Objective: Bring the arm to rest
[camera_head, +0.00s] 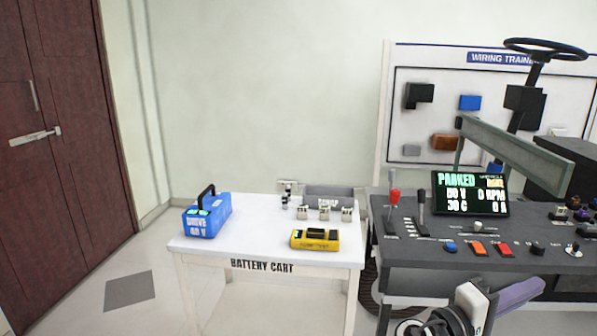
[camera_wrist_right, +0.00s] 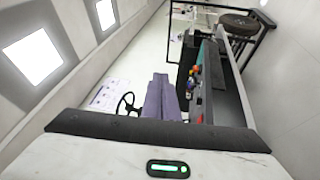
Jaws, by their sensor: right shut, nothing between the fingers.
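My right gripper (camera_head: 522,290) is low at the right of the head view, in front of the dark control console (camera_head: 455,252). Its purple fingers are together, with nothing seen between them. White parts of my right arm show beside it at the bottom edge. In the right wrist view my right gripper (camera_wrist_right: 162,84) is seen past the wrist housing, its purple fingers side by side. My left arm and gripper are in neither view.
The white battery cart (camera_head: 200,247) carries a blue battery box (camera_head: 207,220) and a yellow meter (camera_head: 315,241). The console has a red-knobbed lever (camera_head: 394,195), a display (camera_head: 470,194) and several buttons. A steering wheel (camera_head: 545,48) stands behind. Floor left of the cart is mostly clear.

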